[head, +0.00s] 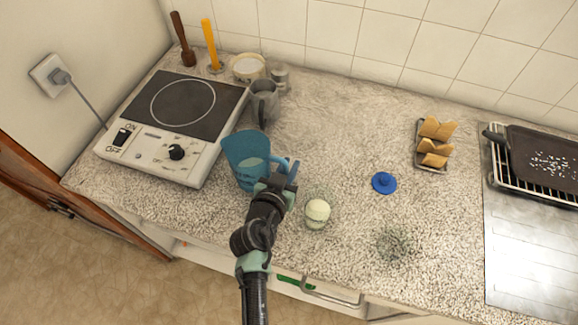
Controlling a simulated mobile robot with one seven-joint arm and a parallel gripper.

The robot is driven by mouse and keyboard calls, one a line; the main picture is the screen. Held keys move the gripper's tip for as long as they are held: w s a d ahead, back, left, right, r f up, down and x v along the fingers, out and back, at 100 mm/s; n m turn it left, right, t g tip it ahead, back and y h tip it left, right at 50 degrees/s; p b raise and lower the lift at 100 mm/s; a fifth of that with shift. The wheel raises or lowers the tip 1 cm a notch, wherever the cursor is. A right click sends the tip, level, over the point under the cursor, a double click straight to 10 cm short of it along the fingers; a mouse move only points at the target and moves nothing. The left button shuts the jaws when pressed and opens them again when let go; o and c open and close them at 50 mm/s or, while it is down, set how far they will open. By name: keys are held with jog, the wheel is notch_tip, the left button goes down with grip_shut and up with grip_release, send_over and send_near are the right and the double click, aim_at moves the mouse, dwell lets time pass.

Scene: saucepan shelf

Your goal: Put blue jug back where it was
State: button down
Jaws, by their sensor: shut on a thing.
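The blue jug (245,158) is a translucent blue pitcher with a handle on its right side. It is over the counter (330,150), just right of the hotplate's front corner. My gripper (282,180) is shut on the jug's handle. The jug looks tilted a little to the left; I cannot tell whether its base touches the counter. Part of its lower side is hidden behind my gripper.
A hotplate (183,105) stands left of the jug, with a grey jug (264,102) behind. A glass with pale contents (317,211) stands close right of my gripper. A blue lid (384,183) and a toast rack (434,146) are further right. Mid-counter is clear.

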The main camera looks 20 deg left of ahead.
jog(key=shift+f+b, duration=0.2)
jog(key=shift+b, duration=0.1)
jog(key=c, duration=0.8)
grip_release()
jog(key=shift+c, duration=0.2)
jog(key=shift+r, duration=0.1)
